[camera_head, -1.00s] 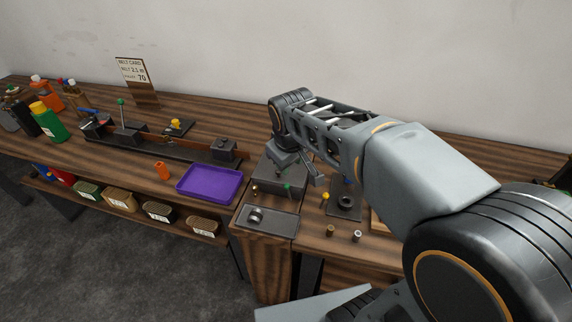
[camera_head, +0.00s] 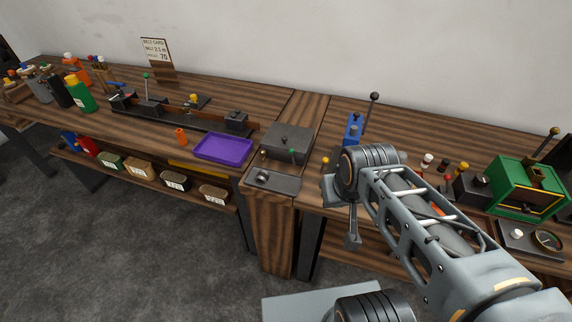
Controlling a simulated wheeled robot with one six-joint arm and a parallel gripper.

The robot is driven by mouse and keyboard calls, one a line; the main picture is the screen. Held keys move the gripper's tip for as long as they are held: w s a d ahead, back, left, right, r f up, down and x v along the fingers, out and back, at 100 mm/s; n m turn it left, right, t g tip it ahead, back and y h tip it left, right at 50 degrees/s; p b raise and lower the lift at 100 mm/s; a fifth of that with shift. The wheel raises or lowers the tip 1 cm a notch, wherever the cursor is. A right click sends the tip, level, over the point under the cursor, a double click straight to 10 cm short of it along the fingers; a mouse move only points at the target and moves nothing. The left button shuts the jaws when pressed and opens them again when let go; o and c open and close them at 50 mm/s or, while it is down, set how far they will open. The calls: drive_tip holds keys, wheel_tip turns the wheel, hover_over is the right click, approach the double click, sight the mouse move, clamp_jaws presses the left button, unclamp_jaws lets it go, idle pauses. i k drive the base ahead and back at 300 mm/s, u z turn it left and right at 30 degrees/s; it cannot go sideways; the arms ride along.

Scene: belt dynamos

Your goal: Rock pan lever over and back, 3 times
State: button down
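No part is plainly labelled as the pan lever, so I cannot tell which lever it is. A tall black lever with a dark ball (camera_head: 374,97) stands upright beside a blue block (camera_head: 353,129). A green-knobbed lever (camera_head: 146,77) rises from the long black rig at left. My gripper (camera_head: 352,240) hangs down at the right bench's front edge, apart from these levers. My wrist hides part of the bench, and the finger gap is unclear.
A purple tray (camera_head: 223,149) and an orange cylinder (camera_head: 180,137) lie at left. A green box with a lever (camera_head: 527,186) and a dial plate (camera_head: 533,238) stand at right. Several bottles crowd the far left. Bins fill the shelf below.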

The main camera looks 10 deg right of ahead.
sight(291, 151)
drive_tip(key=u, duration=2.85)
drive_tip(key=k, duration=0.85)
drive_tip(key=z, duration=0.75)
drive_tip(key=i, duration=1)
drive_tip(key=u, duration=0.05)
